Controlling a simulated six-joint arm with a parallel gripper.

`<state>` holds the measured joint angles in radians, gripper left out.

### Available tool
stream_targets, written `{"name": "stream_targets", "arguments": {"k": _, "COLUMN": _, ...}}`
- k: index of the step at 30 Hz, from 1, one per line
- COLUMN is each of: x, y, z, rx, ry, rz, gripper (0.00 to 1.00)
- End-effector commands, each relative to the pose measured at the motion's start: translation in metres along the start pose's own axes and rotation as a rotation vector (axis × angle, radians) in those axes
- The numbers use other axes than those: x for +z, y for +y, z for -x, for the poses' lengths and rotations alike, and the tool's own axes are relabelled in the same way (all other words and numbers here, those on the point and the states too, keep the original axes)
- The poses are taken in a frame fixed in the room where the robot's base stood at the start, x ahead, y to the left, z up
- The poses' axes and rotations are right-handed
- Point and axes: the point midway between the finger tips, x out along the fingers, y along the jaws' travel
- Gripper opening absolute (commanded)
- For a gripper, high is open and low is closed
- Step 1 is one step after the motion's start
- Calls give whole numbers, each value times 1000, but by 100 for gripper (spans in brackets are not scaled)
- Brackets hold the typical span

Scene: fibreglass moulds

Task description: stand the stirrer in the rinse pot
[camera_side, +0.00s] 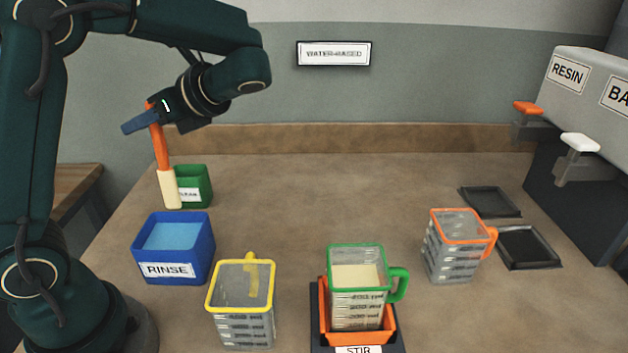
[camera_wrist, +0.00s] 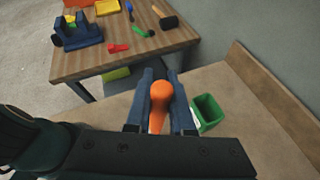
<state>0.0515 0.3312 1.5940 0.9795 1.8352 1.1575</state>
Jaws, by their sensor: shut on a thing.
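The stirrer (camera_side: 161,150) has an orange handle and a cream-coated lower end, and hangs nearly upright, slightly tilted. My gripper (camera_side: 146,118) is shut on the upper part of its handle. In the wrist view the orange handle end (camera_wrist: 160,92) sits between the two fingers of my gripper (camera_wrist: 160,108), and its lower end is hidden. The blue rinse pot (camera_side: 172,248), labelled RINSE, stands at the left of the bench with light blue liquid in it. The stirrer's tip shows above and behind the rinse pot, in front of the green pot.
A green pot (camera_side: 193,186) stands behind; it also shows in the wrist view (camera_wrist: 208,113). A yellow-rimmed jug (camera_side: 241,300) is right of the rinse pot. A green-rimmed jug (camera_side: 357,290) with cream contents sits in the orange STIR holder (camera_side: 324,318). An orange-rimmed jug (camera_side: 455,248) stands right.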

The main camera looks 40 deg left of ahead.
Motion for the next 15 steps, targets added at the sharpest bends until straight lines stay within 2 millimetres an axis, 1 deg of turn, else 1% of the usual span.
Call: {"name": "stream_targets", "arguments": {"k": 15, "x": -37, "y": 1, "z": -15, "rx": 1, "ry": -1, "rz": -3, "gripper": 0}}
